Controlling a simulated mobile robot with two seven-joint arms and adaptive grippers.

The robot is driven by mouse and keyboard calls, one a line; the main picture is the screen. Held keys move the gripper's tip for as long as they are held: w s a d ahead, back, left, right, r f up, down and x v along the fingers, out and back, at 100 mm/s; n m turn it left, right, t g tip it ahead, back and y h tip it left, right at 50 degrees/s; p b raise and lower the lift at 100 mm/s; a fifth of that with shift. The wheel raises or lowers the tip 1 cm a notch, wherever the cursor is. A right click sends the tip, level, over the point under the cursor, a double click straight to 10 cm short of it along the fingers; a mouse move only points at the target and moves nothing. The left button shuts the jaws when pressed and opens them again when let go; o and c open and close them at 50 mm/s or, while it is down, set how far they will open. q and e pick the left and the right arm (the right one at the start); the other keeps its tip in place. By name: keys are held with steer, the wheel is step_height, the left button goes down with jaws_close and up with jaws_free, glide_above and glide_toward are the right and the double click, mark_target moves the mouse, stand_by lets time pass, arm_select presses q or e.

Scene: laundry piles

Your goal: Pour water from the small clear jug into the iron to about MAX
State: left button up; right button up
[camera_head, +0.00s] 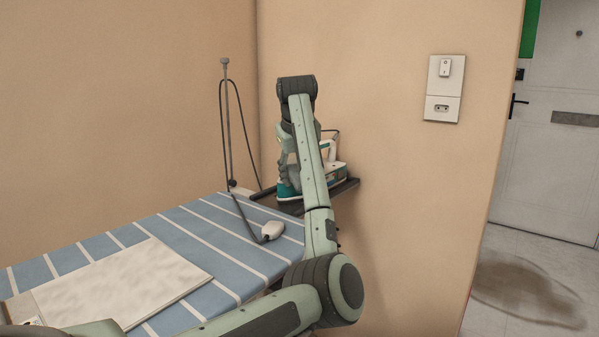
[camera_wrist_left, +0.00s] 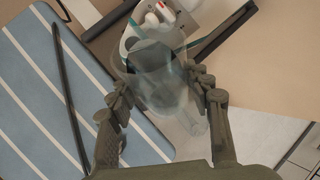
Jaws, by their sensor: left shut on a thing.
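The iron (camera_head: 333,173), white and teal, sits on a dark rest at the far end of the ironing board, partly hidden behind my left arm. In the left wrist view the iron (camera_wrist_left: 150,20) shows at the top, just beyond the jug. The small clear jug (camera_wrist_left: 158,75) is between the fingers of my left gripper (camera_wrist_left: 163,88), which is shut on it. The jug's far end overlaps the iron in this view; I cannot tell its water level, or whether water flows. In the head view my left gripper (camera_head: 291,152) is beside the iron, mostly hidden by the arm. My right gripper is not in view.
The ironing board (camera_head: 195,225) has a blue cover with white stripes. A pale folded cloth (camera_head: 120,285) lies on its near part. A cord holder (camera_head: 226,120) with a dark cord stands at its back. A wall with a socket plate (camera_head: 442,108) is close on the right.

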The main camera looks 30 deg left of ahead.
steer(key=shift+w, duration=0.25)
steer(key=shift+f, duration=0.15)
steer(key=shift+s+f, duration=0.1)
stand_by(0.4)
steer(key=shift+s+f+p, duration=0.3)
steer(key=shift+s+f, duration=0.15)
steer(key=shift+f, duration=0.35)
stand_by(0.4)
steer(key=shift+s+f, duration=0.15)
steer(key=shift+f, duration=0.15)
